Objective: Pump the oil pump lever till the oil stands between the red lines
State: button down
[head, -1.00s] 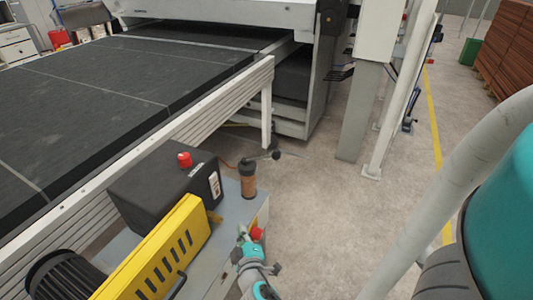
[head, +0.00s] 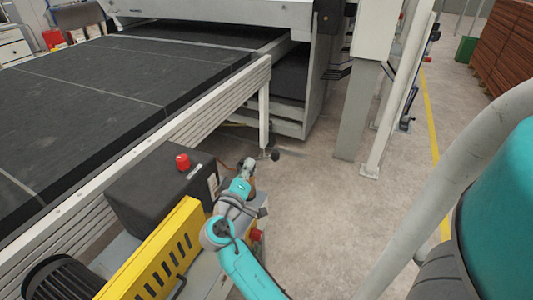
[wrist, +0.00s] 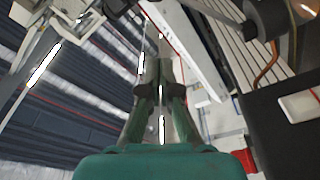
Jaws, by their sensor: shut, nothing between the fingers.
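The oil pump lever shows in the head view as a short rod ending in a dark ball knob (head: 275,155). My gripper (head: 248,164) is shut and empty, just left of the knob and in front of the pump. It hides most of the pump's brown body and the lever's inner end. I cannot tell whether it touches the lever. In the wrist view my shut fingers (wrist: 162,72) point away, with a dark rounded part, perhaps the pump (wrist: 265,18), at upper right. The oil level and red lines cannot be made out.
A black box (head: 150,190) with a red button (head: 183,162) stands left of my gripper, behind a yellow slotted guard (head: 165,250). A red knob (head: 256,235) is beside my arm. The coater's conveyor (head: 110,90) fills the left.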

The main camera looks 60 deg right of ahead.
jog(key=s+d+f, duration=0.1)
jog(key=d, duration=0.8)
jog(key=shift+d+f, duration=0.15)
dwell(0.4)
jog(key=shift+s+f, duration=0.1)
jog(key=shift+s, duration=0.05)
